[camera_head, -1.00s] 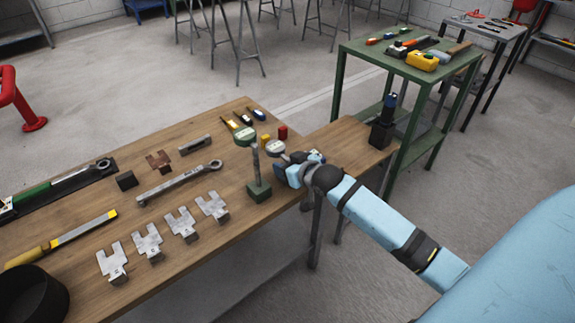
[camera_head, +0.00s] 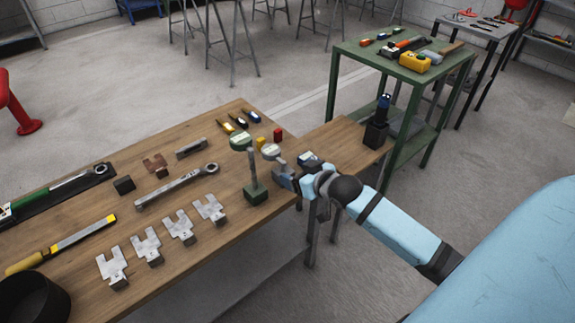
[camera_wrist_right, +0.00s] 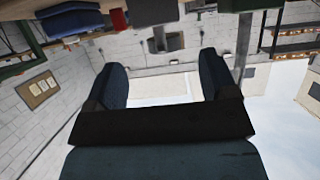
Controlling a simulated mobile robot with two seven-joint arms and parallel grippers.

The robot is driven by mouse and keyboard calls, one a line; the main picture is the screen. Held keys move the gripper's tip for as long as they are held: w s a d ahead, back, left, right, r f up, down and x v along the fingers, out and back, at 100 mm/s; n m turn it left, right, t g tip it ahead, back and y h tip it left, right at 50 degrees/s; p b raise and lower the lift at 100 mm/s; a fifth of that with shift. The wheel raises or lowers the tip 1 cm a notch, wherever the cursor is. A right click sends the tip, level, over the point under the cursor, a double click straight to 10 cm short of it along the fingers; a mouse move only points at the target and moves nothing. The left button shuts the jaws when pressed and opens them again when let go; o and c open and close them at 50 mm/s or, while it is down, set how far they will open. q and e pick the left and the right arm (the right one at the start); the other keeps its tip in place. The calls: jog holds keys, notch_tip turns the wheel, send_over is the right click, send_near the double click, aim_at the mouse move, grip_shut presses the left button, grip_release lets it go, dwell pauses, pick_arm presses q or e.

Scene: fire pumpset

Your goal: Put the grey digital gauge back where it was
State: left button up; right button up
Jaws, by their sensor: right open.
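The grey digital gauge (camera_head: 271,151) has a pale round face. It is at the right end of the wooden bench, beside the green-faced gauge (camera_head: 240,141) and behind the small stand with a post (camera_head: 255,191). My right gripper (camera_head: 294,168) is just right of and in front of the grey gauge, with its blue fingers spread. In the right wrist view the two fingers (camera_wrist_right: 164,82) are apart with nothing between them. How the gauge is supported cannot be told. My left gripper is out of view.
Small yellow and red blocks (camera_head: 278,135) stand behind the gauge. Slotted metal plates (camera_head: 180,229), a wrench (camera_head: 178,187) and a file (camera_head: 84,232) lie on the wooden bench (camera_head: 100,213). A dark upright tool (camera_head: 376,132) stands at the right, before the green table (camera_head: 345,48).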

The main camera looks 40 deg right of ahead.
jog(key=s+a+f+n+g+y, duration=0.2)
jog(key=s+a+f+y, duration=0.1)
jog(key=s+a, duration=1.65)
pick_arm(q)
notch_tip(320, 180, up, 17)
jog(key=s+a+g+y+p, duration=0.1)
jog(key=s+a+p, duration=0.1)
jog(key=p, duration=2.8)
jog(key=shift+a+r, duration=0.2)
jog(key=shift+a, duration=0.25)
pick_arm(e)
notch_tip(320, 180, up, 17)
jog(key=d+h, duration=0.1)
jog(key=d, duration=0.1)
jog(key=shift+s+r, duration=0.15)
jog(key=shift+s, duration=0.3)
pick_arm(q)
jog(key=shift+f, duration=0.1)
